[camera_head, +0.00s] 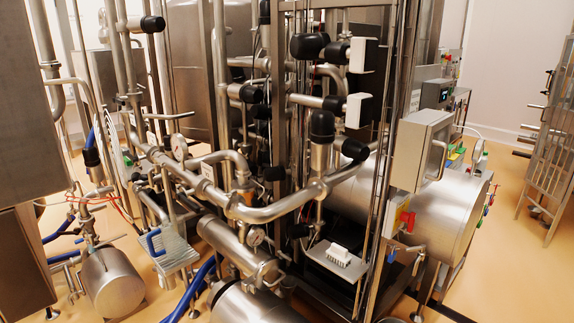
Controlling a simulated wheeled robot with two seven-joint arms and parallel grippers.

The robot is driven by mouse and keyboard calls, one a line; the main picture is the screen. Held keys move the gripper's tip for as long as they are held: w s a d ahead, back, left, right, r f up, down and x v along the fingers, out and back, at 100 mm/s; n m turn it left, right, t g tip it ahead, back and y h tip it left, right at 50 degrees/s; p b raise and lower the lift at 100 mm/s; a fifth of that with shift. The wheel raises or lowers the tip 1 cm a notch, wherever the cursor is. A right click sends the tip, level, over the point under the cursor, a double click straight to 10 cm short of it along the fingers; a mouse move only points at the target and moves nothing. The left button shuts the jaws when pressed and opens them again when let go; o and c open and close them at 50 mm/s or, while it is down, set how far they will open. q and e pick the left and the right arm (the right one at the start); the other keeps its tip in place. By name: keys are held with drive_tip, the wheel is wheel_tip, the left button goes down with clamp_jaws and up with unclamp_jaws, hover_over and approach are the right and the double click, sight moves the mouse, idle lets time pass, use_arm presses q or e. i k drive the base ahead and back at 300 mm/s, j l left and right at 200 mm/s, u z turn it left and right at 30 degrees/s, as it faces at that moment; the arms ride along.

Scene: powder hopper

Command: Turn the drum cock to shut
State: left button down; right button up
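A large horizontal steel drum (452,217) lies at the right, partly behind a grey box and posts. A red lever (408,220) and a small blue lever (391,255) show near its left side. Several small coloured handles (489,200) sit along its right edge. A smaller steel drum (112,283) stands low at the left, with thin pipes above it. I cannot tell which fitting is the drum cock, or whether it stands open or shut. Neither of my grippers can be made out in the view.
Dense steel pipes (262,213) and black-capped valves (321,126) fill the middle. A grey box (420,150) juts out in front of the large drum. Blue hoses (190,290) run low at the left. Open tan floor (525,270) lies at the right, before a steel rack (552,140).

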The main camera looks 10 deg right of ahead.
sight(422, 246)
drive_tip(key=i+l+z, duration=0.4)
drive_tip(key=i, duration=0.2)
drive_tip(key=i+l+z, duration=0.2)
drive_tip(key=i+z, duration=0.15)
drive_tip(key=i, duration=0.35)
drive_tip(key=i+z, duration=0.4)
drive_tip(key=i, duration=0.25)
